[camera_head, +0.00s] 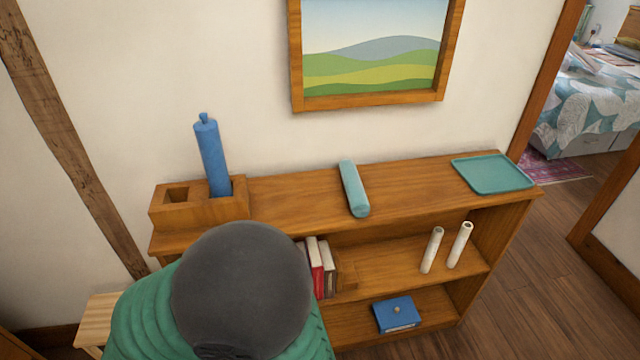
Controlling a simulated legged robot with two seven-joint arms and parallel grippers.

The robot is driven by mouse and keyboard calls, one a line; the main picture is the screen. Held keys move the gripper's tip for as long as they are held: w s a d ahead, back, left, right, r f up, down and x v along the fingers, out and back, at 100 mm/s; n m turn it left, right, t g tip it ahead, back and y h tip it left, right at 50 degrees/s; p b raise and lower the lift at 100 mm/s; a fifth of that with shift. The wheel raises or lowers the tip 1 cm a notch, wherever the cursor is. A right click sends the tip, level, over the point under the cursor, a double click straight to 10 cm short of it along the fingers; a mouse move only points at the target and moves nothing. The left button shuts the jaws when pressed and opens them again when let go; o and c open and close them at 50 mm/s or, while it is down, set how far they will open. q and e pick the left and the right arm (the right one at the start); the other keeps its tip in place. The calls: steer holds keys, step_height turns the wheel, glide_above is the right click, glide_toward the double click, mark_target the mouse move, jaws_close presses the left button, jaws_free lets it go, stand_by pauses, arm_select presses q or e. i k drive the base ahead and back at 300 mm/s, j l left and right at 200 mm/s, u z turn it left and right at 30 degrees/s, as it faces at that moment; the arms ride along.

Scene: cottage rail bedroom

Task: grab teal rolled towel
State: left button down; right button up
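The teal rolled towel (354,188) lies on the wooden top of a low bookshelf (290,196), near its middle. It is a smooth roll with one end toward me and the other toward the wall. Its whole upper side is in plain sight and nothing touches it from above. Neither of my grippers is in view.
A dark grey rounded form (241,289) over a green ribbed one (140,318) blocks the shelf's left front. A wooden holder (167,213) with a blue cylinder (211,157) stands left of the towel. A teal tray (493,173) lies right. Floor (535,290) is clear at right.

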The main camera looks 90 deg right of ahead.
mark_target(358, 201)
steer(key=z, duration=3)
steer(key=i+l, duration=0.05)
steer(key=l, duration=0.05)
